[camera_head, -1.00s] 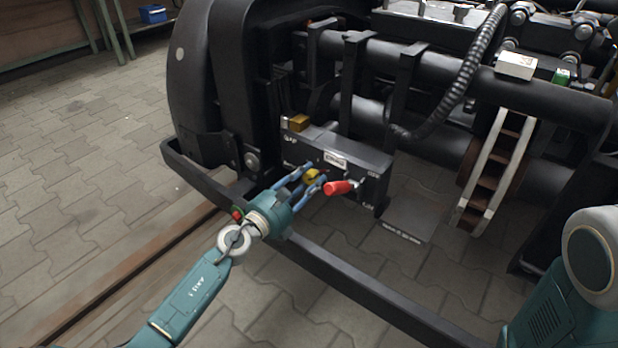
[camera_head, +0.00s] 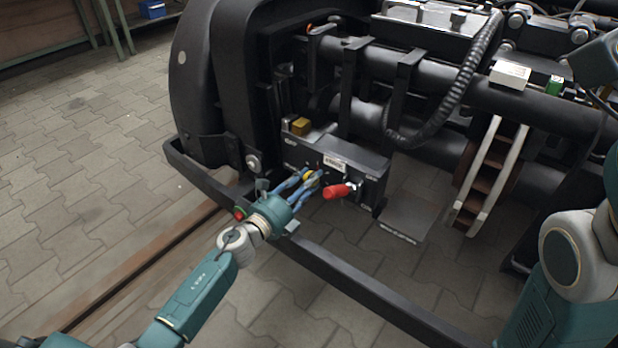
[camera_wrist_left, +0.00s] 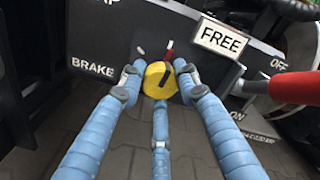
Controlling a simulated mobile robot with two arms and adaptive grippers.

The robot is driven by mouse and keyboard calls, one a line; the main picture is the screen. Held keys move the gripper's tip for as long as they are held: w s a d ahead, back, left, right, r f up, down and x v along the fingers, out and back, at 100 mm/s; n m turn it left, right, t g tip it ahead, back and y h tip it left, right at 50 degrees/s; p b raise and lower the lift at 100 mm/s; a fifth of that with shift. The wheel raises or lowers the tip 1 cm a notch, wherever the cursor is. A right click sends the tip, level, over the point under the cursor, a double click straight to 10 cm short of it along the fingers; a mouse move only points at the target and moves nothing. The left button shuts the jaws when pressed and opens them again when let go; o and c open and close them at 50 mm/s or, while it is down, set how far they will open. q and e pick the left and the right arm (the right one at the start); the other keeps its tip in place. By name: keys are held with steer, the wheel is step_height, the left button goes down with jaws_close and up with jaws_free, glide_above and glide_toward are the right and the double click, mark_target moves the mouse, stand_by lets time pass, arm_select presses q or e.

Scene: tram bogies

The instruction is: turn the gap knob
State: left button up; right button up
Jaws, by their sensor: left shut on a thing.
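The yellow gap knob (camera_wrist_left: 159,80) sits on the front of a dark control box (camera_head: 355,160). In the left wrist view it carries a dark mark, and a red pointer shows just above it. The knob also shows in the head view (camera_head: 309,176), partly covered by fingers. My left gripper (camera_head: 307,180) is shut on the knob, its blue fingers around it, as the left wrist view (camera_wrist_left: 160,85) also shows. My right arm is at the right edge of the head view, but its gripper is not clearly visible.
A red handle (camera_head: 338,191) sticks out of the box just right of the knob, near ON and OFF labels. A FREE plate (camera_wrist_left: 221,38) is above right of the knob. A black frame bar (camera_head: 345,270) runs below the box. Paved floor is clear at left.

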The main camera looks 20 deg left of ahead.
arm_select(q)
steer(key=shift+s+d+f+n, duration=0.25)
steer(key=shift+f+n, duration=0.1)
steer(key=shift+n, duration=0.15)
steer(key=o, duration=1.1)
steer(key=shift+o, duration=0.2)
steer(key=shift+w+a+r, duration=0.1)
steer(key=shift+r, duration=0.05)
steer(key=v, duration=1.2)
